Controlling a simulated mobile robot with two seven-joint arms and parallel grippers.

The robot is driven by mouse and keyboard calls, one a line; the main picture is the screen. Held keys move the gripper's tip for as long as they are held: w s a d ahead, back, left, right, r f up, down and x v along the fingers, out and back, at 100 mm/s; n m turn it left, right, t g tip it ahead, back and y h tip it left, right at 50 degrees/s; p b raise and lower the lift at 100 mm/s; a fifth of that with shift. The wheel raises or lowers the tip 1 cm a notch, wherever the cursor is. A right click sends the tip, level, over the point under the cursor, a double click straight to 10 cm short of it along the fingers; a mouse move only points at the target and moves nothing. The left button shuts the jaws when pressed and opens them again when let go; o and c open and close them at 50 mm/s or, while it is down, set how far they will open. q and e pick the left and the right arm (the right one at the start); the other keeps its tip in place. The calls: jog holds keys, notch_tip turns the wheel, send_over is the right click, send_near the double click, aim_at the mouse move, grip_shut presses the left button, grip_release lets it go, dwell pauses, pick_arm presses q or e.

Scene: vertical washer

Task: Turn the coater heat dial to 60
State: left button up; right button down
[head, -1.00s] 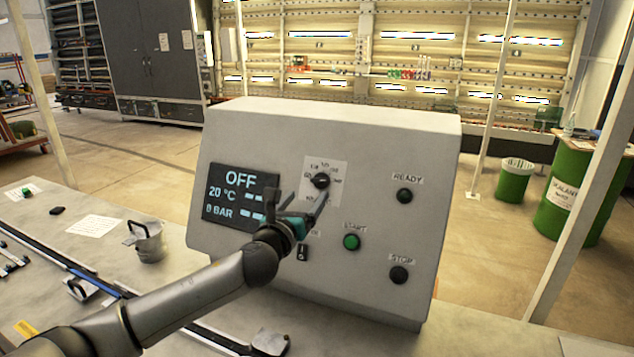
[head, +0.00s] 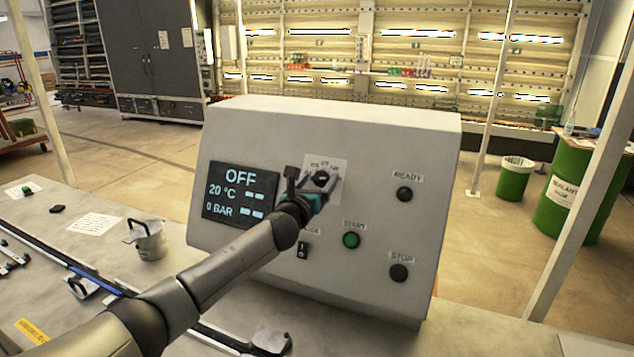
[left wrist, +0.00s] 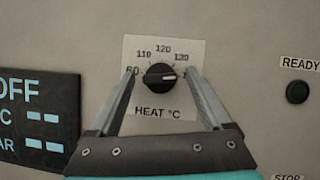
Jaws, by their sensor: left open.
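The heat dial (head: 320,179) is a black round knob on a white label plate on the sloped grey panel. In the left wrist view the dial (left wrist: 160,78) has a white mark pointing right, and "HEAT °C" is printed below it. A partly covered number, apparently 60, is at its left; the right-hand number is hidden by a finger. My left gripper (head: 313,184) is open in front of the dial. In the left wrist view its fingers (left wrist: 159,72) stand on either side of the knob, with gaps showing. My right gripper is not in view.
The display (head: 240,195) reads OFF, 20 °C and 0 BAR. A rocker switch (head: 303,249), green START button (head: 351,240), STOP button (head: 398,272) and READY lamp (head: 404,193) share the panel. A metal cup (head: 148,240) stands on the table at left.

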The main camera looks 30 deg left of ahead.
pick_arm(q)
grip_shut()
dwell(0.7)
